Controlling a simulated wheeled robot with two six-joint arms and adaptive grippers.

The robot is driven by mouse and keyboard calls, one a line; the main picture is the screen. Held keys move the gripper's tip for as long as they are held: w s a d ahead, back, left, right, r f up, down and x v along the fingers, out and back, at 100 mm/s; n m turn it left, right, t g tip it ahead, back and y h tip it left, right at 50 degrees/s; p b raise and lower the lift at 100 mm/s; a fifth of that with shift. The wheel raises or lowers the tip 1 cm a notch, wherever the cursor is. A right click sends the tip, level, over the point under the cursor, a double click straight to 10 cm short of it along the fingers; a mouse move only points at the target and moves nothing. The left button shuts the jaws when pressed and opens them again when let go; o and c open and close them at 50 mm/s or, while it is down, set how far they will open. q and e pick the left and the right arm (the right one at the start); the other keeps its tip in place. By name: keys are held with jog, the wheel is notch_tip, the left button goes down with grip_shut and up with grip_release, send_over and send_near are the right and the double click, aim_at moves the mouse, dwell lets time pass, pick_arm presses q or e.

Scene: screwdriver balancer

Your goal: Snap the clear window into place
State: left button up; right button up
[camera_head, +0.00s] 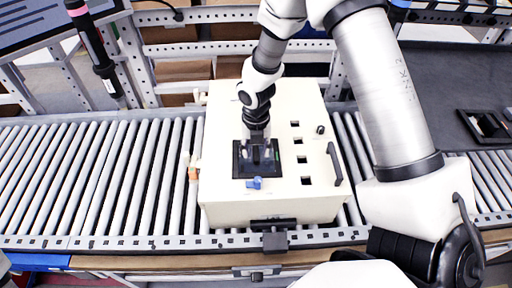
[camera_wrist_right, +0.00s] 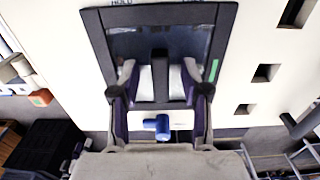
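The clear window (camera_head: 241,165) is a dark-framed pane on the top face of a cream box (camera_head: 225,205). In the right wrist view the window (camera_wrist_right: 160,45) shows grey-blue glass, a black frame and a dark upright bar in the middle. My right gripper (camera_head: 257,155) points down over it; in the wrist view my right gripper (camera_wrist_right: 158,85) has its two fingers apart, one on each side of the bar. I cannot tell whether the fingertips touch the pane. A small blue knob (camera_wrist_right: 158,127) sits at the window's near edge.
The box stands on a roller conveyor (camera_head: 95,180), with free rollers to its left. Its top has several square holes (camera_head: 302,159) and a black handle (camera_head: 334,163). A black tool with a pink band (camera_head: 95,50) hangs at upper left. A black tray part (camera_head: 487,124) lies at right.

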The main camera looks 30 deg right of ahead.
notch_tip(320, 180, up, 12)
dwell(0.6)
jog(key=shift+f, duration=0.15)
